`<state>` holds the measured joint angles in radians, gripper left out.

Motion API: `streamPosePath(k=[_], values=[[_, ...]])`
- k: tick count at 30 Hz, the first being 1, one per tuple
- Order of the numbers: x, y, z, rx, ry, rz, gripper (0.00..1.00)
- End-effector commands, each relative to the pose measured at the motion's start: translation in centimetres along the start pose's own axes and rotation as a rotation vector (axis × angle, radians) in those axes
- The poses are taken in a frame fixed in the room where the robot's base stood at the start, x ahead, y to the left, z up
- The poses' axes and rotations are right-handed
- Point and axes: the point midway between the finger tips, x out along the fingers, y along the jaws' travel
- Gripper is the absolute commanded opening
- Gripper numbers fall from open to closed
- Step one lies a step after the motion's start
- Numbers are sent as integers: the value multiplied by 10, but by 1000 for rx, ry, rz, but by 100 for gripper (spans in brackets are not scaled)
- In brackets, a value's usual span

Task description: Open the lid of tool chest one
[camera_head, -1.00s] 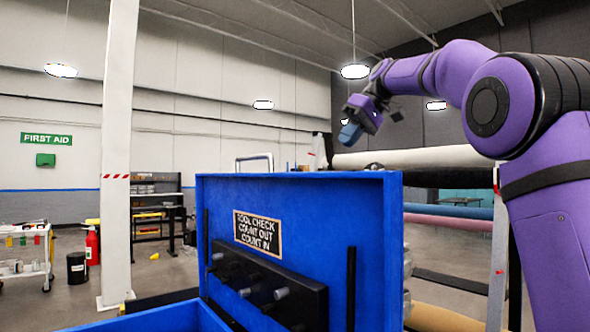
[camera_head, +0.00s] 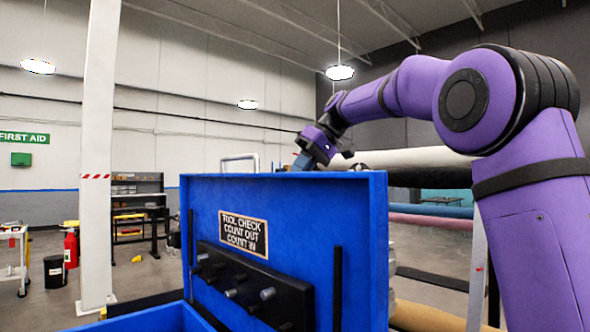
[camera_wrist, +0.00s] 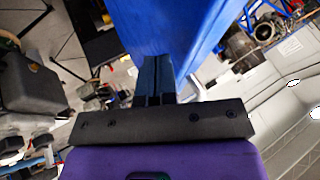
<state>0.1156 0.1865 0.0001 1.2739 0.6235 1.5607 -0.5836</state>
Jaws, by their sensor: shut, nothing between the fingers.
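The blue tool chest's lid (camera_head: 300,215) stands raised in the head view, its inner face toward me with a "TOOL CHECK COUNT OUT COUNT IN" label and a dark rack with pegs. Part of the blue chest body (camera_head: 150,320) shows at the bottom edge. My gripper (camera_head: 305,162) is just above and behind the lid's top edge, its tips partly hidden by it. In the wrist view my gripper's dark fingers (camera_wrist: 155,80) are together and empty, close beside a blue panel (camera_wrist: 195,30) that looks like the lid. I cannot tell whether they touch.
A white post (camera_head: 98,160) with a striped band stands at the left. A fire extinguisher (camera_head: 71,248), a dark bin (camera_head: 54,272) and a shelf unit (camera_head: 139,205) are on the floor beyond. Large rolls (camera_head: 430,158) lie behind the lid at the right.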

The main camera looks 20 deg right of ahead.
Motion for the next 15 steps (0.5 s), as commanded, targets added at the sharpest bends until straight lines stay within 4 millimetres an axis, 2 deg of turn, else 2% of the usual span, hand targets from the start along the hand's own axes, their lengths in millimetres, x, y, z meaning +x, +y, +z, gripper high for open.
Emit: streamPosePath(k=[6,15], values=[[8,-15,0,1,0,0,0],[10,-17,0,1,-1,0,0]])
